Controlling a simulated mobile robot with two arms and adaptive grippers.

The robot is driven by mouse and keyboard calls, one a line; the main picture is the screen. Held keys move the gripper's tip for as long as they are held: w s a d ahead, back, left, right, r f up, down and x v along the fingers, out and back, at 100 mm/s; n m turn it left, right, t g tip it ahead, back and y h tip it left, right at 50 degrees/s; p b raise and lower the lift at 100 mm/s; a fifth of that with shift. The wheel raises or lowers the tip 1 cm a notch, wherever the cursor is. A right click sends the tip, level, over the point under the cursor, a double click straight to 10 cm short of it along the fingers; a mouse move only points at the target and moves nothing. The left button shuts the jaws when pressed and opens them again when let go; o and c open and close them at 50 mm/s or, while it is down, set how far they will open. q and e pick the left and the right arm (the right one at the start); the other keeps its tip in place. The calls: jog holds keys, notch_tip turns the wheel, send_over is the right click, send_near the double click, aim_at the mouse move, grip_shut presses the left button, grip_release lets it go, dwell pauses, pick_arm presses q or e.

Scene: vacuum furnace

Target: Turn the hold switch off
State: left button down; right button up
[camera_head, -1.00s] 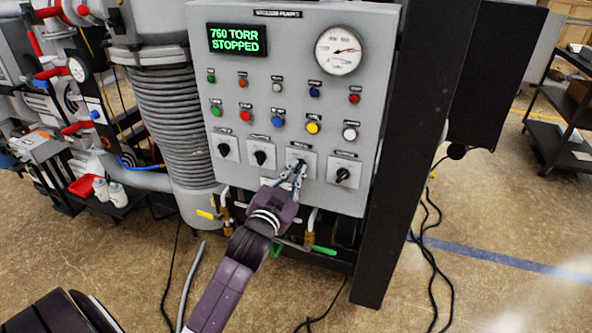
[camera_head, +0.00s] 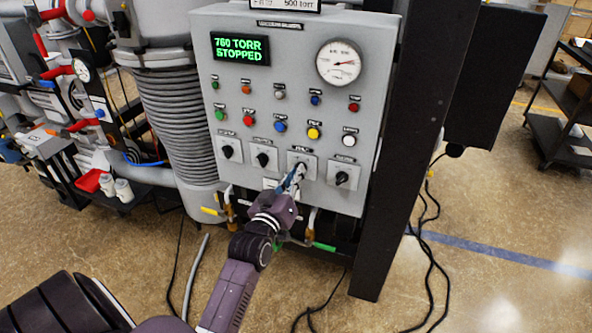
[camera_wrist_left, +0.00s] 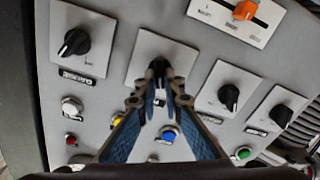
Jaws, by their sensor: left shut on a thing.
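The grey control panel (camera_head: 385,120) has a lower row of black rotary switches on square plates. My left gripper (camera_head: 298,172) is at the third switch from the left, whose plate (camera_head: 311,160) shows behind the fingers. The label above this switch is too small to read surely. In the left wrist view, my left gripper (camera_wrist_left: 159,72) has its blue-grey fingertips shut on the black knob (camera_wrist_left: 158,64), and its plate (camera_wrist_left: 180,55) shows around it. The knob's pointing direction is mostly hidden by the fingers. My right gripper is not in view.
Other switches sit close by: one to the right (camera_head: 342,178), one to the left (camera_head: 262,160). Coloured buttons such as the yellow one (camera_head: 313,133) are just above. A green display (camera_head: 240,48) reads 760 TORR STOPPED. A dark post (camera_head: 400,190) stands right of the panel.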

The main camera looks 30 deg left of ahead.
pick_arm(q)
jog(key=shift+n, duration=0.6)
jog(key=c, duration=2.1)
grip_release()
jog(key=v, duration=1.2)
